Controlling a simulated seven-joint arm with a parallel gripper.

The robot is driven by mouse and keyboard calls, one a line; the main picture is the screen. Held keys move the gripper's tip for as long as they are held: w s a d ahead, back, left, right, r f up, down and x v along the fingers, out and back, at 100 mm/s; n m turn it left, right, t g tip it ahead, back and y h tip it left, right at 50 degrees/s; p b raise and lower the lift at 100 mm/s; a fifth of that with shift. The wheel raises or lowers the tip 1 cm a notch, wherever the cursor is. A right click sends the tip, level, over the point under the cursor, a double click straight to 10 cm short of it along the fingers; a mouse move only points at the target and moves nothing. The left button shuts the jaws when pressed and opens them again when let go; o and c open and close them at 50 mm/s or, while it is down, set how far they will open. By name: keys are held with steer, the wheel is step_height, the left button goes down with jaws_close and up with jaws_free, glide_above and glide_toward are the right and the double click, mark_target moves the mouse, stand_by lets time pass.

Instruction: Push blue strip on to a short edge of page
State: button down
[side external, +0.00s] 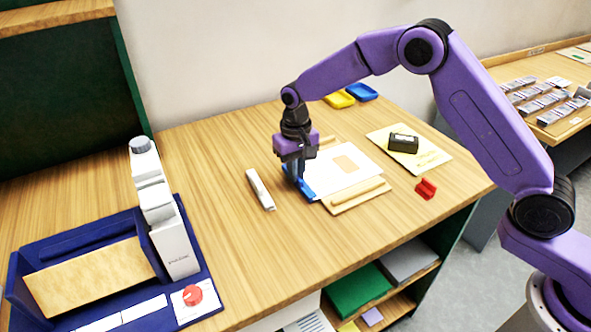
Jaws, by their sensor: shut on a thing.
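My gripper (296,172) points down at the middle of the table and is shut on the blue strip (306,190). The strip lies at the left edge of the white page (338,184), touching or very close to it; I cannot tell whether it is fully seated. My gripper hides part of the strip and the page's near left side.
A white bar (260,189) lies left of the gripper. A red clip (426,188) and a black block (404,142) on a yellow sheet (431,157) are to the right. Yellow (340,99) and blue (362,91) trays stand behind. A blue machine (63,245) fills the left.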

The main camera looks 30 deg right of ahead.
stand_by(0.4)
steer(key=c, duration=1.2)
jaws_free()
steer(key=shift+r, duration=0.1)
steer(key=shift+r, duration=3.45)
